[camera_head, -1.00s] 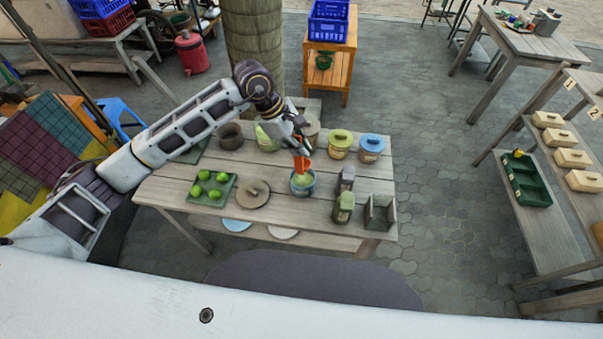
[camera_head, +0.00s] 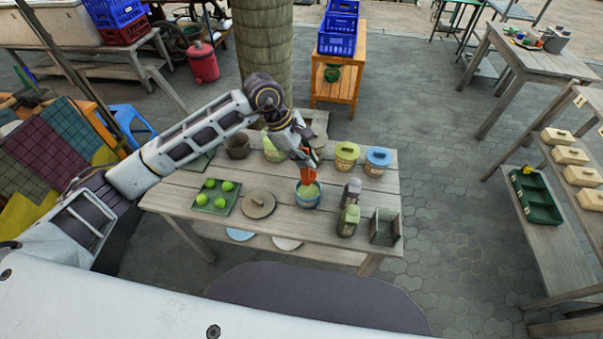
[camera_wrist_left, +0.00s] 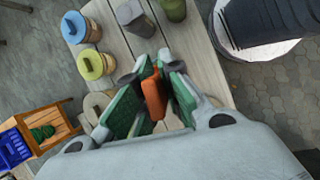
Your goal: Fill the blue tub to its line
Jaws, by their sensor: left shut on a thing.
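An open blue tub (camera_head: 307,199) stands on the wooden table, with pale green stuff showing inside. I cannot make out a line on it. My left gripper (camera_head: 303,160) is just above the tub, shut on an orange tool (camera_head: 308,175) that points down at the tub's mouth. I cannot tell whether the tool touches the green stuff. In the left wrist view the orange tool (camera_wrist_left: 153,97) sits between the green finger pads, and the blue tub is hidden. A pale green container (camera_head: 273,150) stands behind, partly covered by my arm. My right gripper is not in view.
Behind are a yellow lidded tub (camera_head: 346,158) and a blue-lidded tub (camera_head: 377,161). Left are a round lid (camera_head: 258,204), a tray of green fruit (camera_head: 214,196) and a brown pot (camera_head: 238,147).

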